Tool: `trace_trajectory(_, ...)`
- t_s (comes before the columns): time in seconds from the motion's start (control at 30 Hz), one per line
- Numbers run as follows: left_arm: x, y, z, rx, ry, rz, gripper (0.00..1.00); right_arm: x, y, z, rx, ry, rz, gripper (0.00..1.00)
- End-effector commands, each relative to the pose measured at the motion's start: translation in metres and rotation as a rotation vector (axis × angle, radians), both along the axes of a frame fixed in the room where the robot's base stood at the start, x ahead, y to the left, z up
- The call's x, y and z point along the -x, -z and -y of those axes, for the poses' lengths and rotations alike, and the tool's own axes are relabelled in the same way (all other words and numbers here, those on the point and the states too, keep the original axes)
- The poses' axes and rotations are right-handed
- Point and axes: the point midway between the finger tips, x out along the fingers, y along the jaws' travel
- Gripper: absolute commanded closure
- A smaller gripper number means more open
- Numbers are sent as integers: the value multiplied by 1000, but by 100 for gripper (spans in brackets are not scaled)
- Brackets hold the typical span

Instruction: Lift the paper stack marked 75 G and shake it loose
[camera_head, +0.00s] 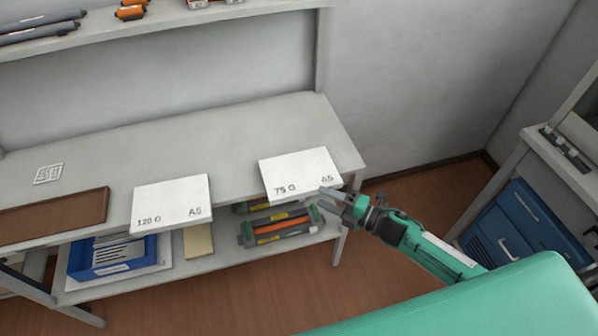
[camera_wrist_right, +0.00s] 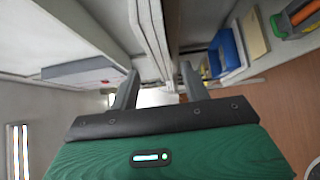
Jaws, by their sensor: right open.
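The white paper stack marked 75 G (camera_head: 299,172) lies at the front edge of the grey table, on the right, its front part over the edge. Its pale edge also shows in the right wrist view (camera_wrist_right: 150,35). My right gripper (camera_head: 330,201) is open at the stack's front right corner. In the right wrist view its two fingers (camera_wrist_right: 158,75) stand apart, with the stack's edge appearing between them; I cannot tell whether they touch it. A second white stack marked 120 G (camera_head: 171,203) lies further left at the same edge. My left gripper is not in view.
A brown board (camera_head: 53,215) lies at the table's left. The shelf below holds a blue tray (camera_head: 118,256) and toner cartridges (camera_head: 281,228). An upper shelf (camera_head: 150,22) runs above the back. A blue drawer cabinet (camera_head: 520,228) stands right.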

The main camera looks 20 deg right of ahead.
Motion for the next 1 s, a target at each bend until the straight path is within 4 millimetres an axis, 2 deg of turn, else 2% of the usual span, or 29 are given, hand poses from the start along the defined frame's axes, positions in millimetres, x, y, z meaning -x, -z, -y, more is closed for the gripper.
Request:
trace_trajectory(0.27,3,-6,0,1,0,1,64,-14,-2,-13,-1,0,0,53)
trace_trajectory(0.53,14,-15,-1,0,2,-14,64,-41,-1,-39,-2,1,-1,53)
trace_trajectory(0.87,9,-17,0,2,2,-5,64,-44,2,-43,0,0,-1,53)
trace_trajectory(1.0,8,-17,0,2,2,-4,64,-44,2,-43,0,0,-1,80)
